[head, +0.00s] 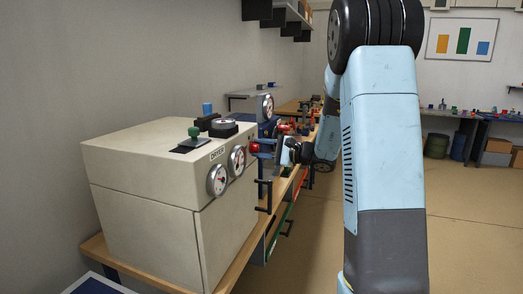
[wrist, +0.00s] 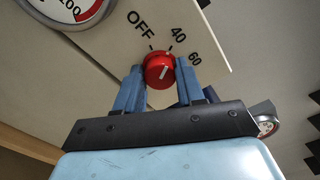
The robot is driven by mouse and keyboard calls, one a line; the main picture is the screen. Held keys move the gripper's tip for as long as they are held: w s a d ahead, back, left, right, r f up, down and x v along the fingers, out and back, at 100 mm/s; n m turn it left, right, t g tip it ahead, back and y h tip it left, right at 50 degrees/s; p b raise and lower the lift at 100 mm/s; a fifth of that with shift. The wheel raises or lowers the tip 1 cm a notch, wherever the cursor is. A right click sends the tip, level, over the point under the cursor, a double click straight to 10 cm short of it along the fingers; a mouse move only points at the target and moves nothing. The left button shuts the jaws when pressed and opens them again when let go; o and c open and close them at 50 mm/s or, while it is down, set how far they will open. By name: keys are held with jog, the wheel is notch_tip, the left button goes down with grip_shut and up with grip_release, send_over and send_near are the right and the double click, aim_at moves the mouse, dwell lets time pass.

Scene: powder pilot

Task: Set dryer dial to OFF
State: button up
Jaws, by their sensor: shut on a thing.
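The dryer (head: 150,215) is a large cream box at the left in the head view, labelled DRYER. Its red dial (wrist: 158,70) sits on the front panel, below the printed OFF, 40 and 60. The white line on the dial points up and slightly right, roughly at the 40 mark. My gripper (wrist: 159,82) is shut on the dial, with one blue finger on each side of it. In the head view the red dial (head: 254,147) shows at the panel's right end, with my gripper reaching it from the right.
Two round gauges (head: 217,180) are on the panel left of the dial. A green knob (head: 194,132) and a black-based dial stand on top of the dryer. A wooden bench (head: 240,262) carries the dryer; other equipment stands behind. The floor at right is open.

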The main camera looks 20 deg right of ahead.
jog(key=n, duration=0.4)
jog(key=shift+s+f+n, duration=0.1)
jog(key=shift+f+n, duration=0.1)
jog(key=shift+n, duration=0.1)
jog(key=shift+f+n, duration=0.15)
jog(key=shift+n, duration=2.15)
jog(key=o, duration=1)
jog(key=v, duration=1.3)
jog(key=shift+s+d, duration=0.2)
jog(key=shift+d, duration=0.1)
